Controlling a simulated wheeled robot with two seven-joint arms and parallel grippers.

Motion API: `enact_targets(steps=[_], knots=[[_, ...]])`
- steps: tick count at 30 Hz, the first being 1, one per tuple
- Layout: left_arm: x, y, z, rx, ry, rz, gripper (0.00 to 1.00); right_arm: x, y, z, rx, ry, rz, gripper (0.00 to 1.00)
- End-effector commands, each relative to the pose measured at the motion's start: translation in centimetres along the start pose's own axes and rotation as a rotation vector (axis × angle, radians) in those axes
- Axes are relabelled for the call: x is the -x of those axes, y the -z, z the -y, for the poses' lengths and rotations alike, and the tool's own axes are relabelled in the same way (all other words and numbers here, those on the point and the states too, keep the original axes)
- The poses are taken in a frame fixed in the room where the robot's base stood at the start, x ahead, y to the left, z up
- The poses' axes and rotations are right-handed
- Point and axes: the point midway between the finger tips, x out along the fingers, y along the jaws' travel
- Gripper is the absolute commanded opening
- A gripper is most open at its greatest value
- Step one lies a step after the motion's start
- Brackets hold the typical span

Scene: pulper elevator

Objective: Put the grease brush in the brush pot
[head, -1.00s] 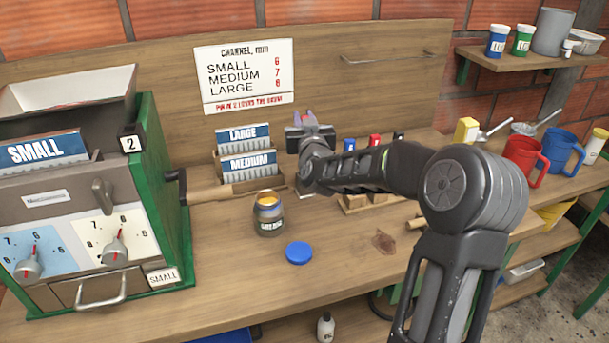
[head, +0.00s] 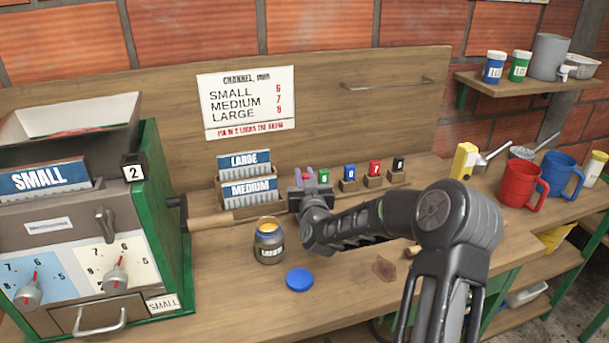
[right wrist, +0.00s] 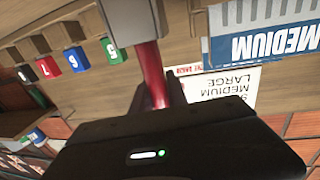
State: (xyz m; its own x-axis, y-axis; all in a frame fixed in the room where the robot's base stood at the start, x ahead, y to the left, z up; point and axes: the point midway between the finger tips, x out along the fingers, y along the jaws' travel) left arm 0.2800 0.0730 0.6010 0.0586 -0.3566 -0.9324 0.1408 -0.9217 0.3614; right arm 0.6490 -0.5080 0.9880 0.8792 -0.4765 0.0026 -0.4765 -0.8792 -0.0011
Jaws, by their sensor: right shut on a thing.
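My right gripper (head: 304,175) is shut on a thin red handle, taken to be the grease brush (right wrist: 153,76), between the medium rack and the coloured tags. In the right wrist view, which is upside down, the red handle runs from the jaws to a pale grey body (right wrist: 130,20). That may be the brush pot or a wide part of the brush; I cannot tell which. The brush's bristles are not visible. In the head view my wrist covers the spot below the jaws. My left gripper is not in view.
An open grease jar (head: 269,243) stands left of my arm, its blue lid (head: 299,279) lying nearby. The card rack (head: 248,210) is close on the left, and tags like the green one (head: 324,178) close on the right. The front bench is mostly clear.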

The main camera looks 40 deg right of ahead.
Motion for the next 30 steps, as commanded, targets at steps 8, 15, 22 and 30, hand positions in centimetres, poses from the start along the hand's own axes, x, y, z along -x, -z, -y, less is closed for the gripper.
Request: enact_targets(steps=[8, 15, 22, 30], knots=[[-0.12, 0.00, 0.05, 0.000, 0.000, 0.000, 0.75, 0.00, -0.09, 0.00, 0.001, 0.000, -0.001, 0.00], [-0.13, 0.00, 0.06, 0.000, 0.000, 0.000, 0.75, 0.00, -0.09, -0.01, 0.000, 0.000, 0.000, 0.35], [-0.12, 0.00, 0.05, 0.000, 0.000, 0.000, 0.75, 0.00, -0.08, -0.02, 0.000, 0.000, -0.001, 0.41], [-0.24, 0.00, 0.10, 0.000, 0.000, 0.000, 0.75, 0.83, 0.01, 0.02, 0.002, 0.001, -0.002, 0.41]])
